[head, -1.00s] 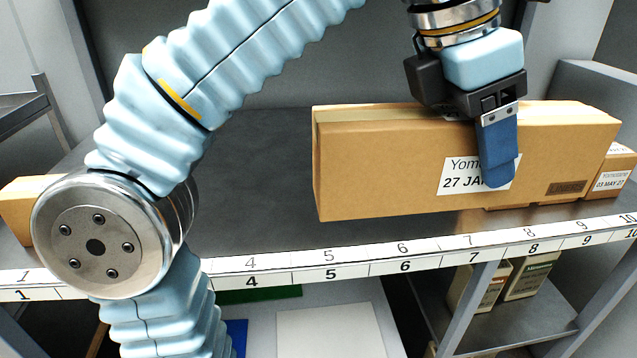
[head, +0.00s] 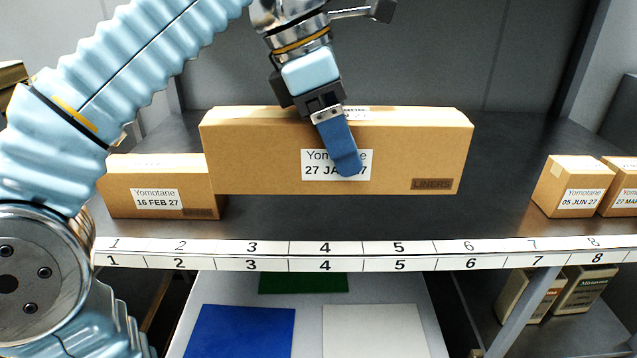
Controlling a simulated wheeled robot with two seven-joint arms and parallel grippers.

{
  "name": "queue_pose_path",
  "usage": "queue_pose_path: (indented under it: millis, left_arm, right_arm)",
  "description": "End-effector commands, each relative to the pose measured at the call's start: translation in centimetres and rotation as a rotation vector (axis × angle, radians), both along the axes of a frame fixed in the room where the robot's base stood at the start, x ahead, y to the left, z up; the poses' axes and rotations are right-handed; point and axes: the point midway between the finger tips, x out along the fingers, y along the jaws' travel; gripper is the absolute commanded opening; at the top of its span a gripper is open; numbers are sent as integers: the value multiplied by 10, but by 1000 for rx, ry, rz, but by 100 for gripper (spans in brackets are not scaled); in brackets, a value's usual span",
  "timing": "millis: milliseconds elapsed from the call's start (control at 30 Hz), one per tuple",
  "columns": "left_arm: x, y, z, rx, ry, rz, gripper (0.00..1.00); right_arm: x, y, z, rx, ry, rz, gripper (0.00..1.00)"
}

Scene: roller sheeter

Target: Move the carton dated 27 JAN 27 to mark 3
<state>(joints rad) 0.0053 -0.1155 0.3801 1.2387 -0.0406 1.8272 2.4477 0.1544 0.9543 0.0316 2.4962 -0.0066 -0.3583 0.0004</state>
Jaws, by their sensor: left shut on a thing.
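The long brown carton (head: 240,155) carries a white label that a finger partly covers; "27 JA" and "27" can be read, with LINERS printed at lower right. My left gripper (head: 342,150) is shut on it from above, one blue finger in front of the label. The carton looks raised above the shelf, roughly behind marks 3 to 5, and overlaps the carton to its left in the picture. The number strip (head: 288,256) runs along the shelf's front edge, and mark 3 (head: 252,248) is on it. My right gripper is not in view.
A carton dated 16 FEB 27 (head: 120,200) stands behind marks 1 and 2. A carton dated 05 JUN 27 (head: 552,200) and another (head: 622,203) stand at the right. The shelf (head: 470,215) is bare between. Blue (head: 240,330) and white (head: 372,330) panels lie below.

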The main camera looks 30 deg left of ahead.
Motion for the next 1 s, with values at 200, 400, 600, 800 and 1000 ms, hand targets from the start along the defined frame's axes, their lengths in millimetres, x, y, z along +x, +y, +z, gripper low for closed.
queue_pose_path:
  millis: [200,400,600,800,1000]
  left_arm:
    - [36,30,-35,0,0,3,18]
    - [48,39,-52,0,-2,1,18]
    - [63,51,-77,0,2,3,18]
    - [61,50,-102,0,-1,0,18]
    - [62,49,-102,0,-4,0,18]
  right_arm:
    - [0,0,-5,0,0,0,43]
    - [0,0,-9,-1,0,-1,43]
    - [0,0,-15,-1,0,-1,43]
    - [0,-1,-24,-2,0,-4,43]
    - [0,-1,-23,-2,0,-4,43]
